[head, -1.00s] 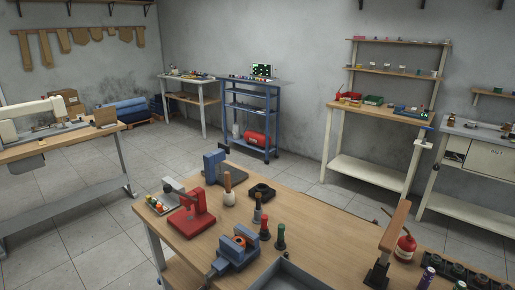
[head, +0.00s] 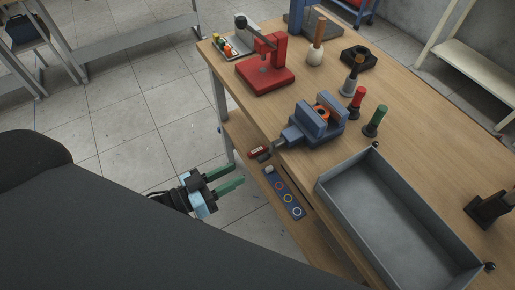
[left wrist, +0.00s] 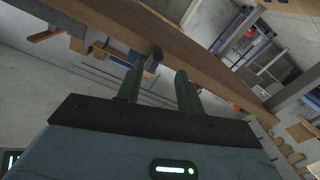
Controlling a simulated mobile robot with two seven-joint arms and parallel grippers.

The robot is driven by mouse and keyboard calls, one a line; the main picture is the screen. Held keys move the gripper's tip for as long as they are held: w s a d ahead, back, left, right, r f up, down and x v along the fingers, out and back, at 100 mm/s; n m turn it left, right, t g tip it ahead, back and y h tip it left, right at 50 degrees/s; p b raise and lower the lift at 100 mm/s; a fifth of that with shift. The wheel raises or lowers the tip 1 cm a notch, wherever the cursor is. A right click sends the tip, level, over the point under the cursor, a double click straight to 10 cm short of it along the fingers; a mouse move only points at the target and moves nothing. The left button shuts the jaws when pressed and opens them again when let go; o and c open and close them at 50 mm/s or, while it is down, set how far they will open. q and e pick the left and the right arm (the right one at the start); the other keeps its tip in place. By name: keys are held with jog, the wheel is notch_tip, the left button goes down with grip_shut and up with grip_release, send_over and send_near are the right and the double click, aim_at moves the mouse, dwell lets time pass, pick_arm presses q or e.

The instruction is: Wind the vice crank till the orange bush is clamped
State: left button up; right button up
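The blue vice (head: 312,124) stands near the front edge of the wooden bench, with the orange bush (head: 321,112) between its jaws. I cannot tell whether both jaws touch the bush. The crank end (head: 277,147) of the vice sticks out toward the bench's front edge; its handle is hard to make out. My left gripper (head: 232,179) has green fingers, spread apart and empty, in front of the bench and left of the vice. In the left wrist view the same open fingers (left wrist: 160,88) point toward the bench edge. My right gripper is not in view.
A grey tray (head: 324,190) lies right of the vice. A red press (head: 266,76) stands at the back left. Red (head: 357,101) and green (head: 376,121) handled tools stand right of the vice. A lower shelf (head: 245,140) holds small items.

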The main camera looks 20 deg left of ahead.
aim_at(271, 151)
pick_arm(q)
jog(key=x, duration=0.8)
jog(key=shift+r, duration=0.35)
jog(key=shift+c, duration=0.4)
jog(key=shift+p, duration=0.3)
grip_shut()
